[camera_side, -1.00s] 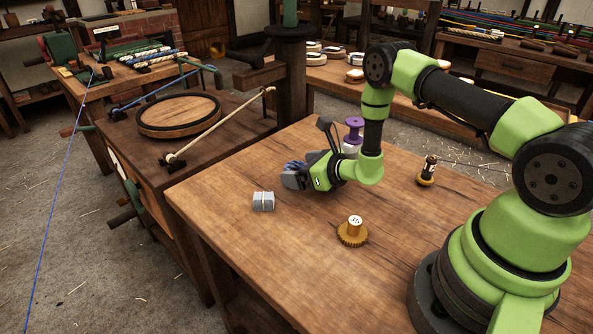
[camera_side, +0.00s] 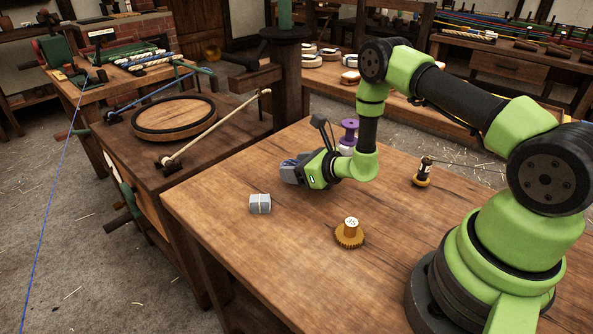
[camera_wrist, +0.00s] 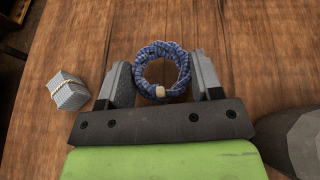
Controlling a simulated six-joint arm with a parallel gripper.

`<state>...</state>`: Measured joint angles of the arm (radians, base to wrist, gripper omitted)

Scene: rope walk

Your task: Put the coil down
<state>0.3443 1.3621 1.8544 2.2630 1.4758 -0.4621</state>
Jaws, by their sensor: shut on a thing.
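The coil (camera_wrist: 184,67) is a ring of braided blue-grey rope with a pale tag or end on its near side. In the wrist view it sits between the two grey fingers of my gripper (camera_wrist: 162,78), which are shut on it from both sides. In the side view my gripper (camera_side: 292,171) is low over the wooden table, near its far left part, and mostly hides the coil. I cannot tell whether the coil touches the table.
A small grey tied block (camera_side: 260,204) lies left of my gripper, also in the wrist view (camera_wrist: 68,91). A brass-toothed spool (camera_side: 349,233) stands nearer the front, a purple spool (camera_side: 349,132) behind my gripper, and a black-and-yellow spool (camera_side: 423,172) to the right.

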